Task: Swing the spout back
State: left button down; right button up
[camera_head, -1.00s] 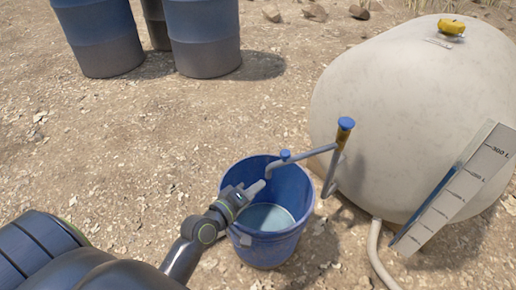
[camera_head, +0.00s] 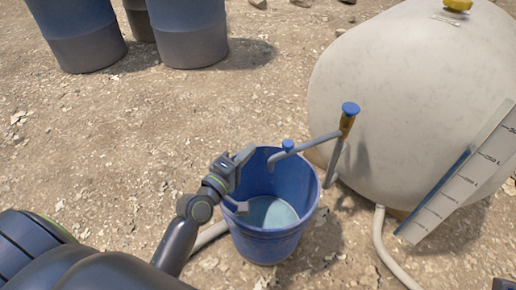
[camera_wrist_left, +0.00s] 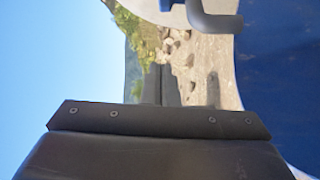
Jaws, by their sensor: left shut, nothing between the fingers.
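The grey spout (camera_head: 308,144) reaches left from its upright post (camera_head: 340,150) beside the tank. It has a small blue knob near its outlet, and its end hangs over the back of the blue bucket (camera_head: 267,245). My left gripper (camera_head: 244,181) is shut and empty at the bucket's left rim, to the left of and a little below the spout's end. It appears apart from the spout. In the left wrist view the curved grey-blue spout end (camera_wrist_left: 214,18) shows at the top, with the blue bucket wall (camera_wrist_left: 280,75) at the right.
The big pale tank (camera_head: 400,90) stands right of the post, with a white level scale (camera_head: 460,185) in front and a pale hose (camera_head: 382,245) at its base. Blue drums (camera_head: 188,30) stand at the back left. The gravel between drums and bucket is clear.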

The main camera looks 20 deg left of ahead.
pick_arm(q)
jog(key=w+d+b, duration=0.2)
jog(key=w+d, duration=0.3)
jog(key=w, duration=0.1)
jog(key=shift+w, duration=0.3)
jog(key=shift+d, duration=0.1)
dwell(0.3)
